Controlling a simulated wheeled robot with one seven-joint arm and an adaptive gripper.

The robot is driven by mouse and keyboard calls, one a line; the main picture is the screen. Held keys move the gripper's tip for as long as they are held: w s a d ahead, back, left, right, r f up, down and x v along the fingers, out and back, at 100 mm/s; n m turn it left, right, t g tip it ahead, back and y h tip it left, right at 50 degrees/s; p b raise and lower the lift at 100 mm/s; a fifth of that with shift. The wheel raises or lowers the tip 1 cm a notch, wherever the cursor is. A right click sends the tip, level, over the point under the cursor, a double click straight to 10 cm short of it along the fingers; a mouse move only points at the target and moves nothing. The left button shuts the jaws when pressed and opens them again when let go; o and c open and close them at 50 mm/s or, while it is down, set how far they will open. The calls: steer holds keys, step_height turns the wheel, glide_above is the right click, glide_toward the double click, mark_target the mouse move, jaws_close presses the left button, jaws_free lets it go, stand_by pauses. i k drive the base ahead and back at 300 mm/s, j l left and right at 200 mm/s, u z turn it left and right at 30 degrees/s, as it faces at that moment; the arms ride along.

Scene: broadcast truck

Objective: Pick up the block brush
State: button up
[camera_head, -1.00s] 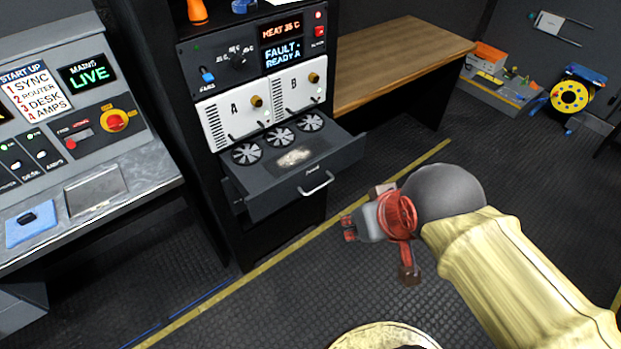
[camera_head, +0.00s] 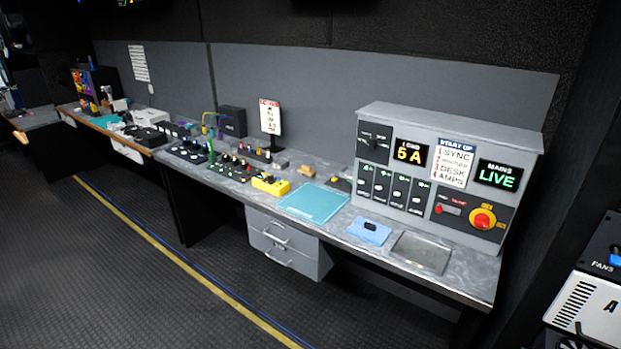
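I cannot make out the block brush for certain. A small tan block (camera_head: 307,172) lies on the grey desk (camera_head: 335,248) behind the teal mat, and it is too small to tell whether it is a brush. A small dark item (camera_head: 370,226) lies on a blue cloth or pad (camera_head: 362,235) in front of the power panel. My gripper is not in view now.
The power panel (camera_head: 450,118) stands at the desk's right end, beside a shallow metal tray (camera_head: 421,252). A teal mat (camera_head: 312,203), a yellow box (camera_head: 271,185) and control panels line the desk. Drawers (camera_head: 284,250) hang below. The floor (camera_head: 150,290) in front is clear.

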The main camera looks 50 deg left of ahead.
mark_target(305, 171)
steer(key=u, duration=2)
steer(key=i+j+z, duration=0.15)
steer(key=i+j, duration=0.2)
steer(key=i, duration=0.5)
steer(key=i+j+z, duration=0.15)
steer(key=i+j, duration=0.25)
steer(key=i, duration=0.4)
steer(key=i+j+z, duration=0.15)
steer(key=i+j, duration=0.35)
steer(key=i, duration=0.3)
steer(key=i+j+z, duration=0.15)
steer(key=i+j, duration=0.5)
steer(key=i, duration=0.1)
